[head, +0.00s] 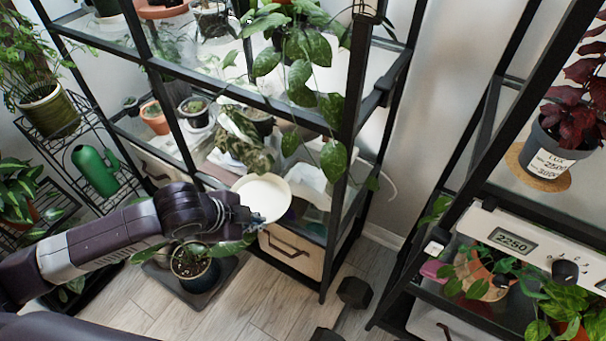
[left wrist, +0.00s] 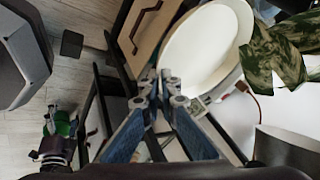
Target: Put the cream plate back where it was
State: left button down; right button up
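The cream plate (head: 264,196) is a round, pale dish in front of the black shelf's lower part, above a wooden drawer box. In the left wrist view the plate (left wrist: 205,45) is large, tilted, with its inner face and raised rim showing. My left gripper (head: 250,219) reaches in from the left, at the plate's near edge. In the left wrist view its fingertips (left wrist: 166,86) are close together on the plate's lower-left rim. The plate looks clear of the shelf surface.
The black shelf's glass level (head: 287,110) and its posts stand close around the plate. A potted plant (head: 195,267) stands below my left arm. A dark dumbbell (head: 352,293) lies on the floor.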

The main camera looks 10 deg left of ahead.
pick_arm(q)
jog(key=w+d+f+b, duration=0.1)
jog(key=w+d, duration=0.1)
jog(key=w, duration=0.3)
jog(key=w+d+f+b, duration=0.1)
jog(key=w+d, duration=0.1)
jog(key=w, duration=0.4)
jog(key=w+d+f+b, duration=0.1)
jog(key=w+d, duration=0.1)
jog(key=w, duration=0.3)
jog(key=shift+w+d, duration=0.15)
jog(key=shift+d, duration=0.2)
notch_tip(320, 180, down, 4)
jog(key=shift+w+r+b, duration=0.1)
jog(key=shift+w+b, duration=0.05)
jog(key=shift+b, duration=0.7)
jog(key=shift+d, duration=0.1)
pick_arm(e)
notch_tip(320, 180, up, 16)
jog(key=w+t, duration=0.1)
jog(key=shift+w+r, duration=0.25)
jog(key=shift+w, duration=0.15)
pick_arm(q)
jog(key=shift+f, duration=0.2)
jog(key=c, duration=2.4)
grip_release()
pick_arm(e)
jog(key=shift+f, duration=0.1)
